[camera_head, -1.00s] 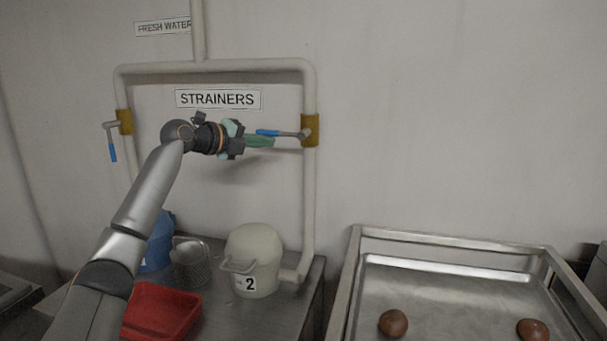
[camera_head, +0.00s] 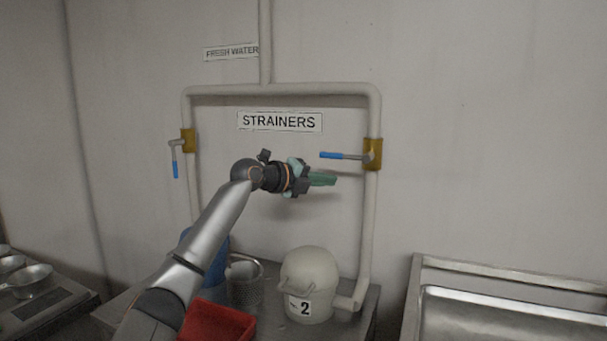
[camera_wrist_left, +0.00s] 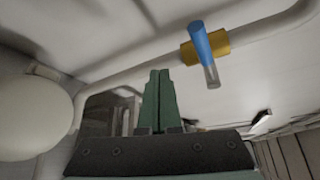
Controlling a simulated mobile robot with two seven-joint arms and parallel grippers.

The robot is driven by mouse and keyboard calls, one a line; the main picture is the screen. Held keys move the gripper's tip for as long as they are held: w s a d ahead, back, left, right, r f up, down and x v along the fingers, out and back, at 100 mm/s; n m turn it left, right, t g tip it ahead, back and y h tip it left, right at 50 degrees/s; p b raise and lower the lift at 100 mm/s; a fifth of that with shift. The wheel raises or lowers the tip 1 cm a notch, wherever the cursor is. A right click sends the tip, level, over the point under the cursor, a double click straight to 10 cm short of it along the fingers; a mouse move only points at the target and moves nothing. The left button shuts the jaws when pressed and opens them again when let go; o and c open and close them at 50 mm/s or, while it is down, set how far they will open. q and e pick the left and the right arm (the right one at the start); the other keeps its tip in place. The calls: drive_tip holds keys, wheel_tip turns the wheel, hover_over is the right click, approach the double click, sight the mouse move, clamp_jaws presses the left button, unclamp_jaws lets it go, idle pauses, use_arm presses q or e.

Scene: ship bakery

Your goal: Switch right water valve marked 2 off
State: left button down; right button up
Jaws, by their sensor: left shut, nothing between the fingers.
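The right water valve has a brass body (camera_head: 373,153) on the right vertical pipe and a lever with a blue handle (camera_head: 332,155). The lever points left, about level, across the pipe. In the left wrist view the blue handle (camera_wrist_left: 200,40) shows in front of the brass body (camera_wrist_left: 222,45), up and right of my fingertips. My left gripper (camera_head: 330,179) is shut and empty, just below the lever and apart from it in the head view. Its green fingers also show together in the left wrist view (camera_wrist_left: 160,85). My right gripper is not in view.
A left valve (camera_head: 187,141) has its blue handle hanging down. Below stand a white lidded pot marked 2 (camera_head: 308,270), a wire basket (camera_head: 245,284), a blue container (camera_head: 216,262) and a red tray (camera_head: 218,322). A metal sink (camera_head: 470,268) is at right. The wall right of the pipe is clear.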

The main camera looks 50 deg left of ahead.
use_arm(q)
drive_tip(key=s+d+r+b, duration=0.2)
drive_tip(key=s+d+r, duration=0.2)
drive_tip(key=s, duration=0.3)
drive_tip(key=shift+s+r, duration=0.3)
drive_tip(key=shift+r, duration=0.2)
drive_tip(key=shift+s+f, duration=0.1)
